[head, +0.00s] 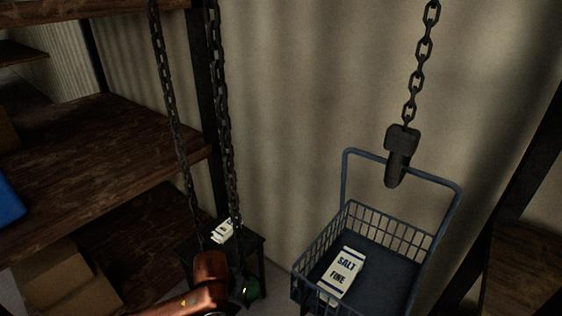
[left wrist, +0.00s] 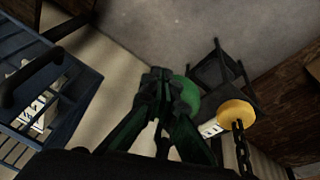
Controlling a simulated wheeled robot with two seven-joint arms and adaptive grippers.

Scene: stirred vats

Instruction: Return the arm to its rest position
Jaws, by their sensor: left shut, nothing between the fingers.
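My left gripper (head: 238,287) is low in the head view, at the end of my copper-coloured arm, and partly hidden by it. In the left wrist view its fingers (left wrist: 161,76) are together with nothing between them. A round green piece (head: 251,290) shows just beside the gripper; in the left wrist view it (left wrist: 187,94) is partly behind the fingers. I cannot tell whether they touch. My right gripper is in neither view.
Two chains (head: 222,120) hang close to my left arm. A yellow disc (left wrist: 236,113) on a chain is nearby. A dark stool (head: 257,255) holds white packets. A blue wire basket (head: 392,225) with a salt packet (head: 342,272) hangs right. Wooden shelves (head: 95,130) stand left.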

